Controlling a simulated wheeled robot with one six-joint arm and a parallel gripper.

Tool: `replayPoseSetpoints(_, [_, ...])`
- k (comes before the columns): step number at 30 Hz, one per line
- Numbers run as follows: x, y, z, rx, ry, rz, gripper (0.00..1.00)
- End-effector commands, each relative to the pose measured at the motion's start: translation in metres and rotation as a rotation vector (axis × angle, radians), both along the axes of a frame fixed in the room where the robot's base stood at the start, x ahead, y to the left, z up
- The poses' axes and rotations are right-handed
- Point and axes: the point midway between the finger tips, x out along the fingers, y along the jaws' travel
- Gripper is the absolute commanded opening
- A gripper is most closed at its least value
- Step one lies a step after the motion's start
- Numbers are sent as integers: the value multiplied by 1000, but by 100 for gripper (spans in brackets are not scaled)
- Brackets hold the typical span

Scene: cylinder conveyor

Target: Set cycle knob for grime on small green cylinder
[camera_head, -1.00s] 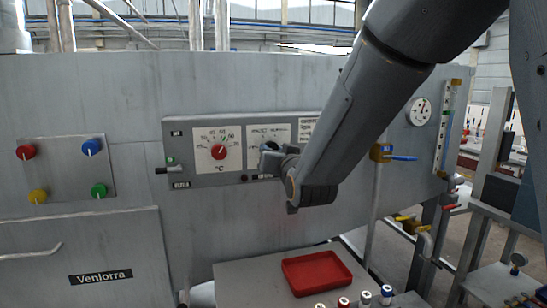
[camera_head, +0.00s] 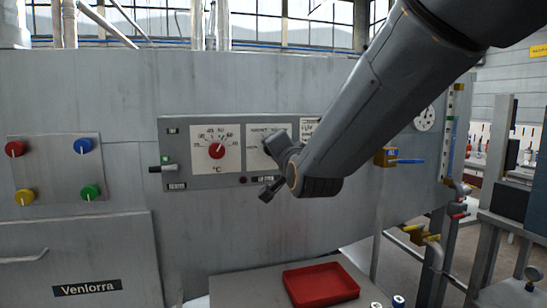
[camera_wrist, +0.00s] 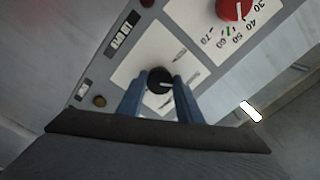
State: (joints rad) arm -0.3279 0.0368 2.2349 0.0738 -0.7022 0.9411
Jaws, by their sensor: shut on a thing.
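The black cycle knob (camera_wrist: 160,80) sits on a white dial plate (camera_wrist: 185,40), its pale pointer line toward the right in the wrist view. My gripper (camera_wrist: 160,88) is shut on this knob, one blue finger on each side. In the head view my gripper (camera_head: 280,148) is at the middle dial of the control panel (camera_head: 205,182) and hides much of it. The dial lettering is too small to read. Cylinders (camera_head: 398,301) stand at the bottom edge of the head view, mostly cut off; I cannot make out a green one.
A red temperature knob (camera_head: 216,151) is left of the gripped knob; it also shows in the wrist view (camera_wrist: 232,8). A red tray (camera_head: 322,286) lies on the table below. A blue-handled valve (camera_head: 400,160) is at right.

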Motion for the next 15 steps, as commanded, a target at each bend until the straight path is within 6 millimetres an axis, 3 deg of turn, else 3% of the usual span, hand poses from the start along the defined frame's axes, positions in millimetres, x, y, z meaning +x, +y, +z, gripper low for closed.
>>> replayPoseSetpoints(15, [0,0,0,49,14,-1,10])
